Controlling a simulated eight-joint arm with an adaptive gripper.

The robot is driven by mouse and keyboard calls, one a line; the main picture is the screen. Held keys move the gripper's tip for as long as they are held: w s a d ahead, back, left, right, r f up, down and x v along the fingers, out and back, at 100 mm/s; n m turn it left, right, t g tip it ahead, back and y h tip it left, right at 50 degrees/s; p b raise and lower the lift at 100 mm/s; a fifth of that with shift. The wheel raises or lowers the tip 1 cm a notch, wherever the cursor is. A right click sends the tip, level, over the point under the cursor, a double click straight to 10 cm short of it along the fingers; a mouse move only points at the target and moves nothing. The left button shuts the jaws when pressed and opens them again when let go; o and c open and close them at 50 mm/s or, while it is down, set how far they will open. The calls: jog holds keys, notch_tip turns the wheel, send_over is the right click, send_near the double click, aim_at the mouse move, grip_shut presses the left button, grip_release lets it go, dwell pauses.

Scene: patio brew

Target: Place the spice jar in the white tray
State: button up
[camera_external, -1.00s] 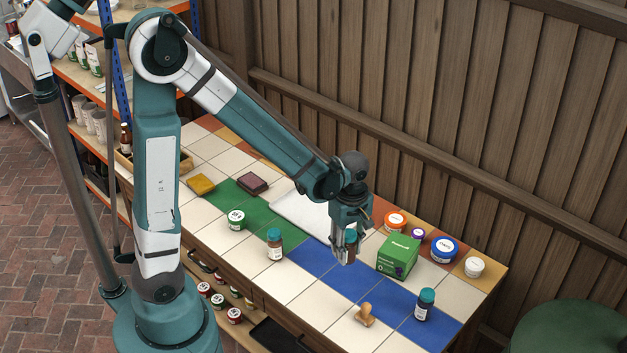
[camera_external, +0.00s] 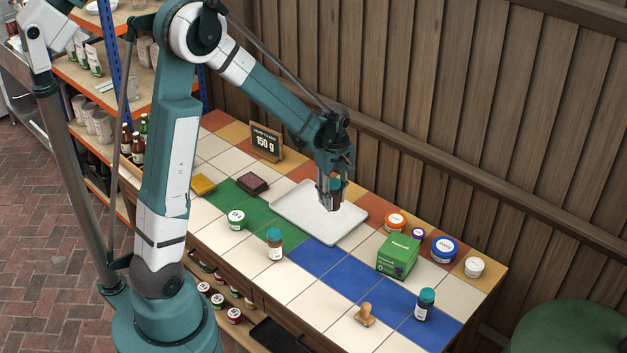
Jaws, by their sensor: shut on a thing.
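My gripper (camera_external: 331,203) is shut on a spice jar (camera_external: 336,184), a small brown jar with a teal lid, mostly hidden by the fingers. It is above the right part of the white tray (camera_external: 298,226). The tray lies flat on the tiled counter and looks empty. I cannot tell how far the jar is above the tray floor. Two similar teal-lidded jars stand upright on the counter: one (camera_external: 274,244) in front of the tray, and one (camera_external: 424,304) at the front right on blue tiles.
A green box (camera_external: 398,256) stands right of the tray, with several small tubs such as the orange one (camera_external: 395,222) behind it. A wooden stamp (camera_external: 365,315) is at the front. A black sign (camera_external: 266,143) stands behind the tray. A wooden fence runs along the back.

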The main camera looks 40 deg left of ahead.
send_over(318, 212)
jog(key=shift+w+a, duration=0.1)
dwell(0.4)
jog(key=shift+f+b, duration=0.3)
jog(key=shift+f, duration=2.85)
jog(key=shift+f+b, duration=0.35)
jog(key=shift+f, duration=1.55)
jog(key=shift+f, duration=0.15)
jog(key=o, duration=1)
jog(key=shift+r, duration=0.25)
notch_tip(318, 212, up, 12)
jog(key=shift+f+p, duration=0.1)
jog(key=shift+p, duration=0.85)
